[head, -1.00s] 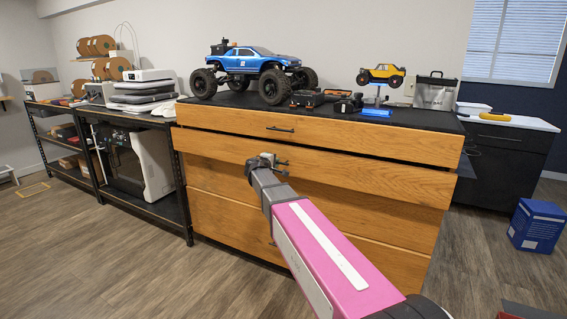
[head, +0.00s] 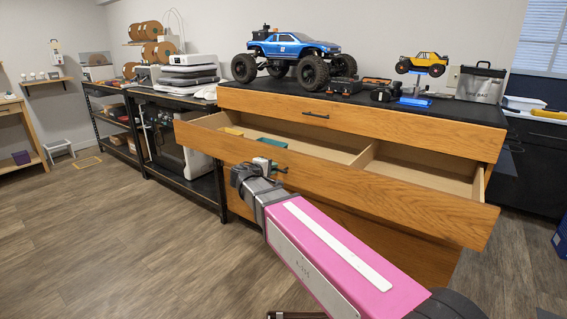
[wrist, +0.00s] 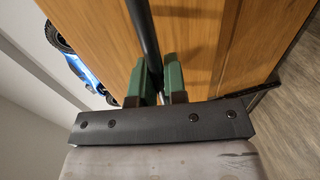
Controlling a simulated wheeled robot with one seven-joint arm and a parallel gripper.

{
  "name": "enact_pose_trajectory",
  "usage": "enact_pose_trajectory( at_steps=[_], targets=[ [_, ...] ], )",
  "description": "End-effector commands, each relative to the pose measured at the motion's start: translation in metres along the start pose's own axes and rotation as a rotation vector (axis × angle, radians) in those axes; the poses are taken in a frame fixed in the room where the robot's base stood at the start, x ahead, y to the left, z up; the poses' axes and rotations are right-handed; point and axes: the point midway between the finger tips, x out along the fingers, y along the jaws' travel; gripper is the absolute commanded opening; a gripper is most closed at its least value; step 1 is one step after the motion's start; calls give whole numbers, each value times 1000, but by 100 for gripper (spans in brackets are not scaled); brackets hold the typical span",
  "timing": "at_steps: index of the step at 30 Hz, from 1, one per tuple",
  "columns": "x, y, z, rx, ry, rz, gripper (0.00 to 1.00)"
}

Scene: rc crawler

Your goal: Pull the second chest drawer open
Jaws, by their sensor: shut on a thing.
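The wooden chest (head: 390,238) has a black top and several drawers with dark bar handles. Its second drawer (head: 330,187) is pulled well out, and its inside shows, with a divider (head: 366,155) and a few items at the left. My gripper (head: 272,168) is at the drawer's front, at the handle. In the wrist view the green fingers of my gripper (wrist: 158,88) are shut on the dark bar handle (wrist: 143,35), which runs between them. The top drawer (head: 345,120) is closed. The lower drawers are partly hidden by my arm.
A blue truck (head: 290,50), a small yellow truck (head: 422,64) and tools stand on the chest top. Black shelving (head: 185,150) with machines is to the left. The wood floor (head: 110,230) at left is clear.

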Motion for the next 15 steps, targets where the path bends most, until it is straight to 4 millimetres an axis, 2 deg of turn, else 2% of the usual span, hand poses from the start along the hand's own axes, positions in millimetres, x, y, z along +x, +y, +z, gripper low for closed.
enact_pose_trajectory(
  at_steps=[1, 6, 15],
  targets=[
    [-13, -3, 1, -1, 3, -2, 0],
    [-42, -9, 1, 0, 2, -3, 0],
    [-66, -14, 0, 0, 0, -3, 0]
  ],
)
